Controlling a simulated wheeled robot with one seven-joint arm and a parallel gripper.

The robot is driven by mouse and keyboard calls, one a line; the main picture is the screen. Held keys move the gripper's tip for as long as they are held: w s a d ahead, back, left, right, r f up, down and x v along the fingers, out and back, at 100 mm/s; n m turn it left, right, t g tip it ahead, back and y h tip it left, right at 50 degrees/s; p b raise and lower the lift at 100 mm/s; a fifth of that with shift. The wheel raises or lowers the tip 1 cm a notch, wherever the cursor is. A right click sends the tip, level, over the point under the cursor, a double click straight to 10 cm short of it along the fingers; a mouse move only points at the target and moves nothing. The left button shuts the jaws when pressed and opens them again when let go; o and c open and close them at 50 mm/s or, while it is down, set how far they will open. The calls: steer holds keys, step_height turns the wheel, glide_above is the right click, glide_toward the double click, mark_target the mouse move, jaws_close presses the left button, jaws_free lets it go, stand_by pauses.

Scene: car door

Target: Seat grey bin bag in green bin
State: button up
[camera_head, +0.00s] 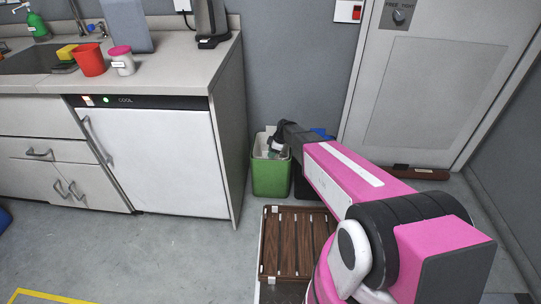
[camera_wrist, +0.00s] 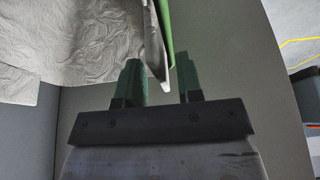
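The green bin (camera_head: 271,178) stands on the floor just right of the white-fronted appliance. The pale grey bin bag (camera_head: 260,146) shows inside the bin's mouth, partly hidden by my gripper (camera_head: 274,150). In the wrist view, the crinkled grey bag (camera_wrist: 75,40) fills the upper left. A fold of the bag and the bin's green rim (camera_wrist: 166,35) reach down between the fingertips of my gripper (camera_wrist: 161,75). The fingers stand apart, one on each side of this edge, with gaps visible. Whether the bag is hooked over the rim there cannot be told.
A blue bin (camera_head: 320,134) stands right of the green one, partly behind my arm. A brown slatted wooden piece (camera_head: 293,240) lies in front. The counter (camera_head: 180,70) side is close on the left, the grey wall (camera_head: 285,60) behind.

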steer(key=v, duration=0.9)
steer(key=shift+d+r, duration=0.1)
steer(key=shift+r, duration=0.2)
steer(key=s+d+r+m+h, duration=0.2)
steer(key=s+d+r+m, duration=0.3)
steer(key=s+d+m, duration=0.3)
steer(key=s+d+r+m+h, duration=0.2)
steer(key=s+d+r+m, duration=0.2)
steer(key=s+d+m, duration=0.5)
steer(key=s+d, duration=0.2)
steer(key=s, duration=0.3)
steer(key=shift+s+d+r+m+h, duration=0.2)
steer(key=shift+s+r+m+h, duration=0.1)
steer(key=shift+s+r, duration=0.1)
